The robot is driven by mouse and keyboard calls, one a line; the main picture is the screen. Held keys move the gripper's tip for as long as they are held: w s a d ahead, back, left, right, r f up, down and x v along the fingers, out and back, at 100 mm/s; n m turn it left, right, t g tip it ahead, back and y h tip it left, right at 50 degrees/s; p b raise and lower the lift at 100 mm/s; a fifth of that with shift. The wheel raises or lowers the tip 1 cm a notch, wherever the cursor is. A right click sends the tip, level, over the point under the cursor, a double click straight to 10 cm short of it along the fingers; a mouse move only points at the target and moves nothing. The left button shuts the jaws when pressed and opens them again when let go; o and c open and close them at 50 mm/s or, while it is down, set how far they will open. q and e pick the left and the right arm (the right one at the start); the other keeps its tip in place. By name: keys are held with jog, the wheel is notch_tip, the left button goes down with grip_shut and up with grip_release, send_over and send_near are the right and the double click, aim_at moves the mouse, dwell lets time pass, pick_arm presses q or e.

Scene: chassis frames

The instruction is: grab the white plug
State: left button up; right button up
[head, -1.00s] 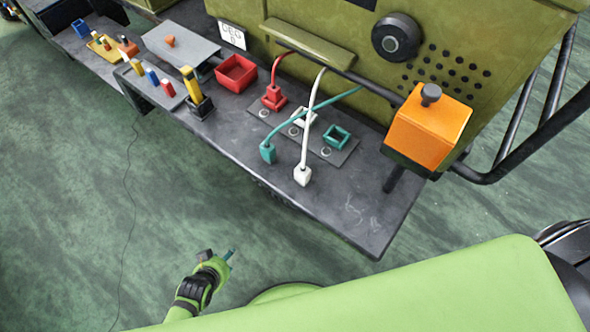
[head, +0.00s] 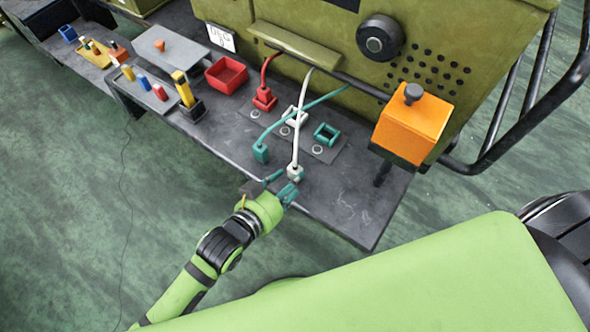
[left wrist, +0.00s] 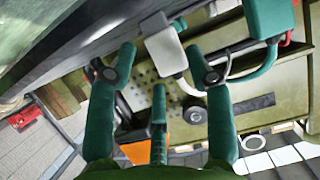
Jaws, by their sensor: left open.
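The white plug (head: 295,173) is at the front edge of the dark workbench, on a white cable. My left gripper (head: 281,184) is just in front of it, with teal fingers spread. In the left wrist view the white plug (left wrist: 165,54) shows near the gap between the open fingertips (left wrist: 160,58). I cannot tell whether any finger touches it. The teal plug (head: 261,153) sits left of the white one and also shows in the left wrist view (left wrist: 268,18). My right gripper is not in view.
A red plug (head: 264,98) stands in its socket. A white socket (head: 295,115) and a teal socket (head: 327,134) are farther back. A red bin (head: 226,76) is to the left. An orange box (head: 413,122) stands right. The bench's front right is clear.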

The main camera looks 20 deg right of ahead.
pick_arm(q)
jog(key=shift+x, duration=1.15)
jog(key=c, duration=0.8)
jog(key=shift+r, duration=0.1)
